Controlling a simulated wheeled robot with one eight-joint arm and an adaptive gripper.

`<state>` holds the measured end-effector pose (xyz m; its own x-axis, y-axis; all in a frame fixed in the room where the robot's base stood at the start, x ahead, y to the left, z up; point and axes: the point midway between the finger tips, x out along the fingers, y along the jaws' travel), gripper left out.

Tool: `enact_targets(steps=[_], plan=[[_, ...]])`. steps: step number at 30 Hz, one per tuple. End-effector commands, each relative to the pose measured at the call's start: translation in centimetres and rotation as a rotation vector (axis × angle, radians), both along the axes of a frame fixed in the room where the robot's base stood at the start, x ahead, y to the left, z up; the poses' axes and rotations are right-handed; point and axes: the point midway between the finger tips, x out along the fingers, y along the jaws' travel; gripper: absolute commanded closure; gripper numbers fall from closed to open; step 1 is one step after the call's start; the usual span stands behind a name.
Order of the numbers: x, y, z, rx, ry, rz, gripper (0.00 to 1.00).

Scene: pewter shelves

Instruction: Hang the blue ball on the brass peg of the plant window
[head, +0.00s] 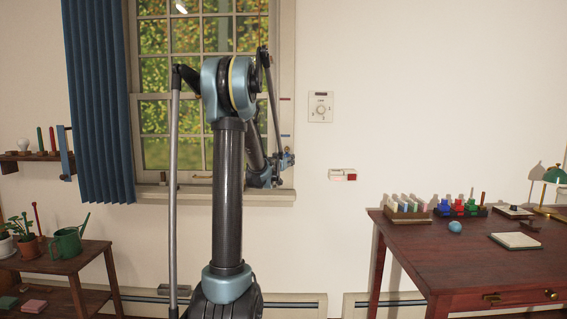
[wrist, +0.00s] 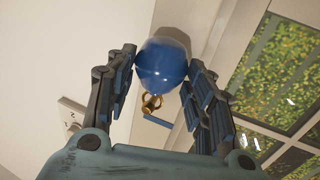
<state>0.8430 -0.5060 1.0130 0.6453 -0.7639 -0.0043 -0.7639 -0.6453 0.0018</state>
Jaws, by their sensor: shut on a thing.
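The glossy blue ball (wrist: 162,64) is between the two fingers of my gripper (wrist: 162,80) in the wrist view, and the gripper is shut on it. A brass ring and stub (wrist: 151,102) show at the ball's lower edge. I cannot tell whether that is the ball's own loop, the peg, or both. A short blue strip (wrist: 157,121) lies just beyond it. In the head view my gripper (head: 284,162) is at the lower right of the window (head: 289,60); the ball is hard to make out there.
A blue curtain (head: 95,100) hangs left of the window. A wall dial (head: 320,107) is to its right. A dark red desk (head: 440,262) with blocks and a small light-blue globe (head: 455,226) stands right. Plants and a green watering can (head: 68,243) stand on a low shelf left.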

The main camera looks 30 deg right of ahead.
Motion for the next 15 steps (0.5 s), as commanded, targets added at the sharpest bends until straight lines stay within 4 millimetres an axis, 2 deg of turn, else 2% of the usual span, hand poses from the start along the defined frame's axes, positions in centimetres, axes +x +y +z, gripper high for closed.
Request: enact_targets(steps=[12, 13, 15], plan=[[0.01, 0.02, 0.01, 0.0, 0.0, 0.0, 0.77], [0.01, 0.02, 0.01, 0.0, 0.0, 0.0, 0.45], [0.01, 0.02, 0.01, 0.0, 0.0, 0.0, 0.29]])
